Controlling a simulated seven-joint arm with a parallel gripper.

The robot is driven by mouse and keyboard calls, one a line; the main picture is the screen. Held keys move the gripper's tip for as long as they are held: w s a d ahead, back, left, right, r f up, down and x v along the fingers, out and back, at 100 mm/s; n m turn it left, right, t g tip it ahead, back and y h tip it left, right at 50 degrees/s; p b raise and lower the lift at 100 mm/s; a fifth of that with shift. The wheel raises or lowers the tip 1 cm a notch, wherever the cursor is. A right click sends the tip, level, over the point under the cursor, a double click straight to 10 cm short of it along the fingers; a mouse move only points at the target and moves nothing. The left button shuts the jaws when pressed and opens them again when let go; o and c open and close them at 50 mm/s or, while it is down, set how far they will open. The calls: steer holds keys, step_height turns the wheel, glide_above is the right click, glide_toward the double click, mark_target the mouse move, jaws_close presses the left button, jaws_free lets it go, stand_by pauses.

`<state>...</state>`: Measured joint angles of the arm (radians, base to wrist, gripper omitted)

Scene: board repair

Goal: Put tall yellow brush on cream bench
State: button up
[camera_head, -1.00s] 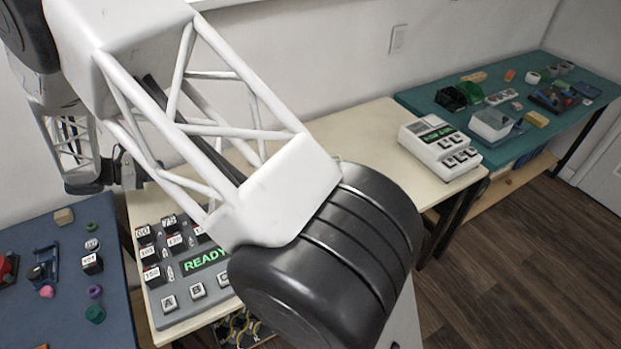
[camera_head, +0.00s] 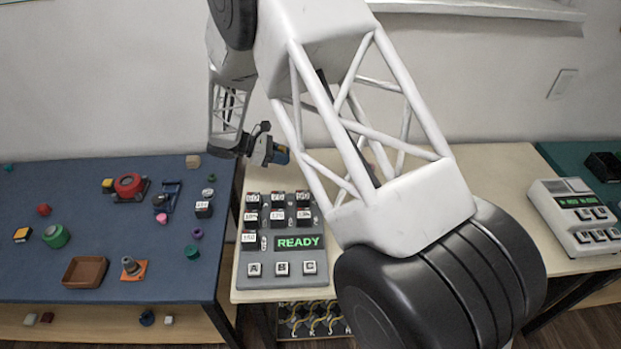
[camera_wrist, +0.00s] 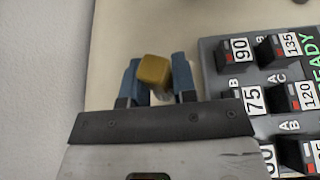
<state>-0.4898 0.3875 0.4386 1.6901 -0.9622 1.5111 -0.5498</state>
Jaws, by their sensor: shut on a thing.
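My gripper (camera_wrist: 157,88) is shut on a yellow block-shaped thing, the tall yellow brush (camera_wrist: 154,70), seen end-on between the blue fingertips in the wrist view. Its lower part is hidden by the jaws. In the head view my gripper (camera_head: 281,154) is over the back left part of the cream bench (camera_head: 510,160), near the wall. The cream bench top (camera_wrist: 115,45) also shows under the gripper in the wrist view. I cannot tell whether the brush touches the bench.
A grey panel with labelled black modules and a READY display (camera_head: 298,243) lies on the cream bench, right of the gripper. A blue bench (camera_head: 120,210) with small parts is at left. A white keypad device (camera_head: 575,218) stands at right. My own arm hides the bench's middle.

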glide_above(284, 186)
steer(key=shift+w+d+f, duration=0.1)
steer(key=shift+d+f, duration=0.05)
steer(key=shift+f, duration=2.8)
steer(key=shift+f, duration=0.1)
steer(key=shift+f, duration=1.8)
steer(key=shift+f, duration=0.1)
steer(key=o, duration=0.9)
steer(key=shift+o, duration=0.2)
steer(key=shift+r, duration=0.2)
steer(key=v, duration=1.2)
